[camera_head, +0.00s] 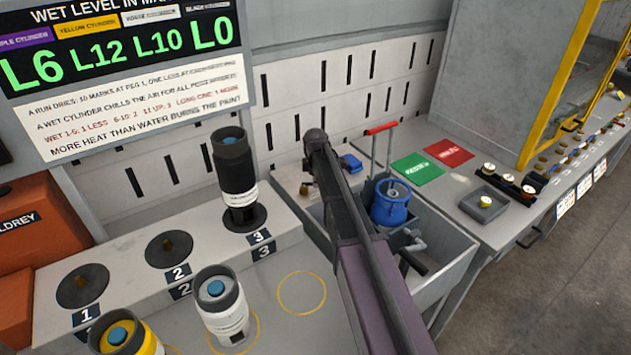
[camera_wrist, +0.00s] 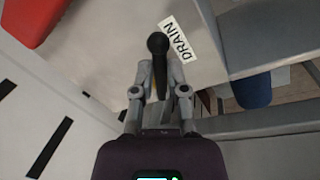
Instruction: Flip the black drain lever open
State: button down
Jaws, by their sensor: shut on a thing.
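In the wrist view the black drain lever (camera_wrist: 158,46) has a round knob and lies between my grey fingers. A white label reading DRAIN (camera_wrist: 178,40) is just to its right. My gripper (camera_wrist: 159,78) is shut on the lever, with the knob showing beyond the fingertips. In the head view my arm covers the gripper and the lever, so neither can be made out there.
A grey sink (camera_head: 437,262) holding a blue cylinder (camera_head: 390,207) is right of my arm. A red-handled frame (camera_head: 381,128) stands behind it. A black cylinder (camera_head: 236,170) stands on peg 3; a white cylinder (camera_head: 221,305) and a yellow one (camera_head: 127,338) stand in front.

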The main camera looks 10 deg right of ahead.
jog(key=shift+m, duration=0.3)
jog(key=m, duration=0.1)
jog(key=s+m, duration=0.1)
jog(key=m, duration=0.1)
jog(key=a+m, duration=0.1)
jog(key=shift+s+m+h, duration=0.25)
jog(key=shift+m+h, duration=0.15)
jog(key=m, duration=0.2)
jog(key=shift+s+a+m+g, duration=0.3)
jog(key=shift+g, duration=0.1)
jog(key=shift+s+a+m+g+h, duration=0.2)
jog(key=shift+a+m, duration=0.1)
jog(key=shift+m, duration=0.65)
jog(key=shift+s+a+m+g+h, duration=0.1)
jog(key=shift+a+m+h, duration=0.15)
jog(key=shift+m, duration=0.7)
jog(key=c, duration=0.7)
grip_release()
jog(key=shift+o, duration=0.2)
